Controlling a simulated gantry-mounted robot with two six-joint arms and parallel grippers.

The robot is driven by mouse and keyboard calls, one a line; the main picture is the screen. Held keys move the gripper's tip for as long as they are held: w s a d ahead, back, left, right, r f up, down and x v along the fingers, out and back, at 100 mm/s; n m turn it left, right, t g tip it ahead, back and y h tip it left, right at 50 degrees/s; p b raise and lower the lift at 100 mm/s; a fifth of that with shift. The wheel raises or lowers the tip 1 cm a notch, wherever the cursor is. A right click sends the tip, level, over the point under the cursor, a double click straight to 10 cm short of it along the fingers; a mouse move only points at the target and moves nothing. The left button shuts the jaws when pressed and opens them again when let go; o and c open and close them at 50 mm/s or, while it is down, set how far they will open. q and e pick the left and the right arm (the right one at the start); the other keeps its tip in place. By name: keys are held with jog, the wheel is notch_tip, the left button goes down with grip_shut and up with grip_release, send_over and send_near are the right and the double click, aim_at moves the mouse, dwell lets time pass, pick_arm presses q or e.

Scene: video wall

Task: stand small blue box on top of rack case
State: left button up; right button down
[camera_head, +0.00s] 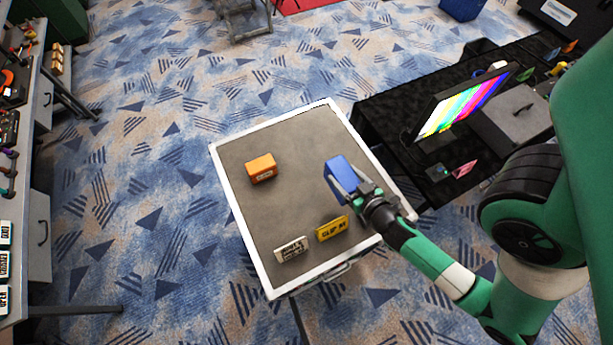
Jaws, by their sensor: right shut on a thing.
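The small blue box (340,173) is held over the right part of the rack case. The rack case (290,150) has a grey top with a white rim and a handle at its near edge. My right gripper (352,185) is shut on the blue box, with my green and black arm reaching in from the right. I cannot tell whether the box touches the case top or is a little above it. My left gripper is not in view.
On the case top are an orange box (261,168), a yellow label block (332,229) and a white label block (291,249). A black table (385,110) with a colour-bar screen (463,103) stands to the right. A workbench (38,130) is at left. The top's middle is clear.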

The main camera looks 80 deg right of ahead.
notch_tip(320, 180, down, 10)
jog(key=b, duration=0.8)
jog(key=shift+f, duration=0.1)
grip_release()
